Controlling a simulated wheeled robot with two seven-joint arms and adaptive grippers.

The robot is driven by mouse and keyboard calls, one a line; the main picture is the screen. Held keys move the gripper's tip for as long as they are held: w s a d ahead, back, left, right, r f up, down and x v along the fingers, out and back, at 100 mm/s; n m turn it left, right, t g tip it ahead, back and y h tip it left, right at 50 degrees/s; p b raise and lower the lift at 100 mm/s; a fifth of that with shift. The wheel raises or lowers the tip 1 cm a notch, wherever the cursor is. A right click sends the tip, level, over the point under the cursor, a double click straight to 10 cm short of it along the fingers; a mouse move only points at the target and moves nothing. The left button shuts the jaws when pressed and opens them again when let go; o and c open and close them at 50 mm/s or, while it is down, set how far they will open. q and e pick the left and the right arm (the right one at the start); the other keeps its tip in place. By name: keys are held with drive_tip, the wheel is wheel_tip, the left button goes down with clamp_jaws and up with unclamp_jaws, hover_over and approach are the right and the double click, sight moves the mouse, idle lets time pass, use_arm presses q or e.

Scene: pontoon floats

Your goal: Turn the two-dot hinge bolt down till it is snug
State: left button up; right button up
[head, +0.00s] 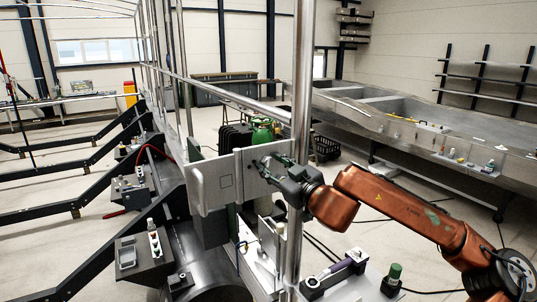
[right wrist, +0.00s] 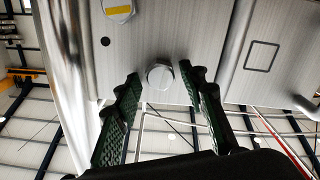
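In the right wrist view, a silver hex-headed bolt (right wrist: 159,75) stands out from a brushed metal plate (right wrist: 200,30). My right gripper (right wrist: 160,80) is open, its two green padded fingers on either side of the bolt head, with gaps visible. A second hex bolt with a yellow mark (right wrist: 118,10) sits above left, and one dark dot (right wrist: 105,41) lies below it. I cannot tell two dots beside either bolt. In the head view, my right gripper (head: 263,163) is at the right part of the plate (head: 218,182); the bolt is hidden there. My left gripper is not in view.
A shiny upright post (head: 303,90) stands close by my right gripper. Below are a tray with a purple-handled tool (head: 340,268) and a dark-green-capped bottle (head: 393,275). A green tank (head: 262,132) stands behind the plate, and a long grey float (head: 440,145) lies at the right.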

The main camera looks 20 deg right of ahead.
drive_tip(key=n+p, duration=0.3)
drive_tip(key=shift+r+n+p, duration=0.2)
drive_tip(key=shift+n+p, duration=0.2)
drive_tip(key=n, duration=0.2)
drive_tip(key=shift+f+n, duration=0.25)
drive_tip(key=shift+n, duration=0.05)
drive_tip(key=shift+a+r+n, duration=0.15)
drive_tip(key=shift+n, duration=0.95)
drive_tip(key=shift+n, duration=1)
drive_tip(key=shift+n, duration=0.5)
drive_tip(key=shift+f, duration=0.2)
drive_tip(key=shift+c, duration=0.5)
